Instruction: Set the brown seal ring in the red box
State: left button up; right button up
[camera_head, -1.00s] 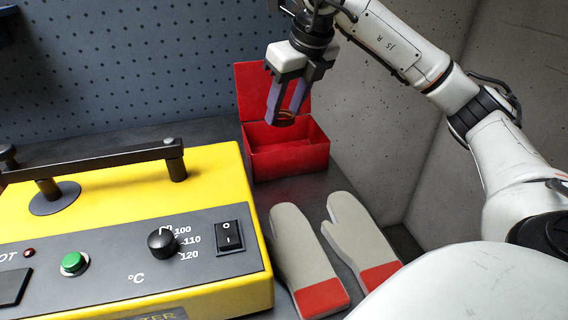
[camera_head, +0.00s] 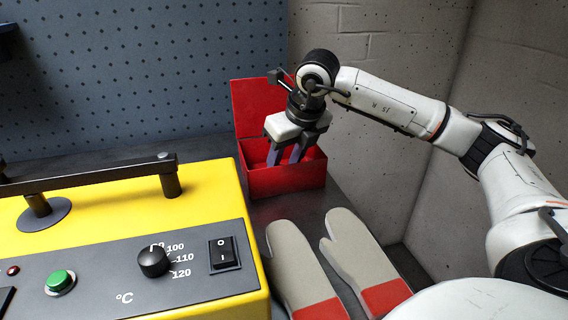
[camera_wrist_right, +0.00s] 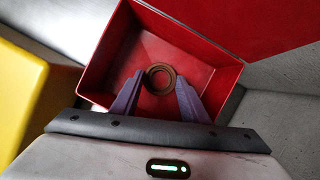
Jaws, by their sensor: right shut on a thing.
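The red box (camera_head: 287,181) stands open on the dark bench in the head view, its lid raised at the back. It also shows in the right wrist view (camera_wrist_right: 205,72). My right gripper (camera_head: 284,160) points down with its fingers inside the box opening. In the right wrist view the brown seal ring (camera_wrist_right: 160,68) sits between the purple fingertips, and my right gripper is shut on it. The ring appears within the box walls; whether it touches the floor I cannot tell. The box's front wall hides the ring in the head view. My left gripper is not in view.
A yellow heater (camera_head: 215,205) with a black handle, knob and switch stands left of the box. Two grey mitts (camera_head: 305,262) with red cuffs lie in front of the box. A pegboard wall and a concrete wall close off the back and right.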

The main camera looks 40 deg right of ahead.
jog(key=o, duration=1)
jog(key=shift+f, duration=0.1)
jog(key=p+v, duration=0.1)
jog(key=v, duration=1.1)
jog(key=shift+p, duration=0.3)
